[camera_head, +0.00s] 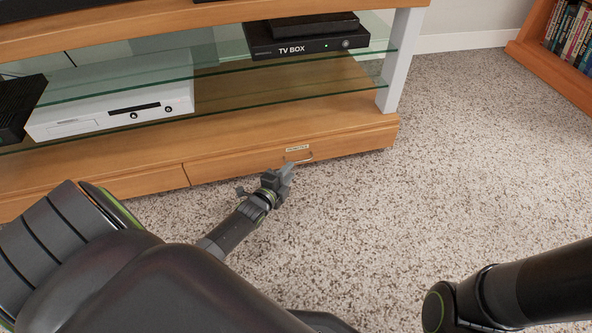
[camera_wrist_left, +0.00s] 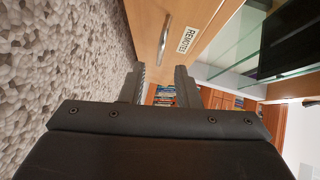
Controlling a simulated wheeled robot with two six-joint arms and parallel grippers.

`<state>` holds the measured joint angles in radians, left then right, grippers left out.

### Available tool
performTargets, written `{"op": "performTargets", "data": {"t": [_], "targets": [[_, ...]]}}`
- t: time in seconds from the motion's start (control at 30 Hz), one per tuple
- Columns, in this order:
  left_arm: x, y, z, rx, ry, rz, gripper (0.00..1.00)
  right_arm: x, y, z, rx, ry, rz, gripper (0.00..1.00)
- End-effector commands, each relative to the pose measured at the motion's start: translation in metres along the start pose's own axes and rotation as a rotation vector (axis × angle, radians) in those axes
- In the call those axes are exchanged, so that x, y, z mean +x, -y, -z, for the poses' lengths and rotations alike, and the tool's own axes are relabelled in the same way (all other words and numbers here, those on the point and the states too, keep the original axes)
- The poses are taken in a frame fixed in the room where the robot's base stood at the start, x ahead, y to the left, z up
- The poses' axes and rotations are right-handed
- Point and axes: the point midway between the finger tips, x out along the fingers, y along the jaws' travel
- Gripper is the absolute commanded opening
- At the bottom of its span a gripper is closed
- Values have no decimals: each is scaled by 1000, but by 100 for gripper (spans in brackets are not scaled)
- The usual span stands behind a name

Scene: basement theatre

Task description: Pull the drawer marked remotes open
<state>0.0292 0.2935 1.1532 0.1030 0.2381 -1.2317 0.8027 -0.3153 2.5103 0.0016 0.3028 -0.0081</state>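The drawer marked remotes (camera_head: 240,160) is the right-hand wooden drawer low in the TV stand, and its front looks flush with the stand. Its label (camera_wrist_left: 187,39) reads REMOTES in the left wrist view. My left gripper (camera_head: 284,176) is just in front of the drawer, below and a little left of the handle in the head view. In the wrist view its two fingers (camera_wrist_left: 161,84) stand apart with nothing between them, and the handle lies beyond the tips. My right gripper is out of view.
Glass shelves (camera_head: 240,85) above the drawer hold a TV box (camera_head: 305,45) and a white console (camera_head: 110,106). A white upright (camera_head: 402,60) stands at the right. Speckled carpet (camera_head: 450,170) is clear in front. A bookcase (camera_head: 555,68) stands far right.

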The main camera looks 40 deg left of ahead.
Motion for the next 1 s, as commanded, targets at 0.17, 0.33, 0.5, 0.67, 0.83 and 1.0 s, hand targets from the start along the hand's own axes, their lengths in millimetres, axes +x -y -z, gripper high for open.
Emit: {"op": "performTargets", "data": {"t": [0.17, 0.33, 0.5, 0.67, 0.83, 1.0], "targets": [[30, -4, -1, 0, 0, 1, 29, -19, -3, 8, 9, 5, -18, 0], [46, -3, -1, 0, 0, 0, 29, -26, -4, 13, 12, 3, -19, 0], [51, -1, -1, 0, 1, -1, 29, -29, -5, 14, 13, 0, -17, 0], [52, 0, 0, 0, 1, -1, 29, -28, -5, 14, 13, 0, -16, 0], [52, 0, 0, 0, 1, -1, 20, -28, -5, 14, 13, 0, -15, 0], [52, 0, 0, 0, 1, -1, 0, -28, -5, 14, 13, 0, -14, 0]]}}
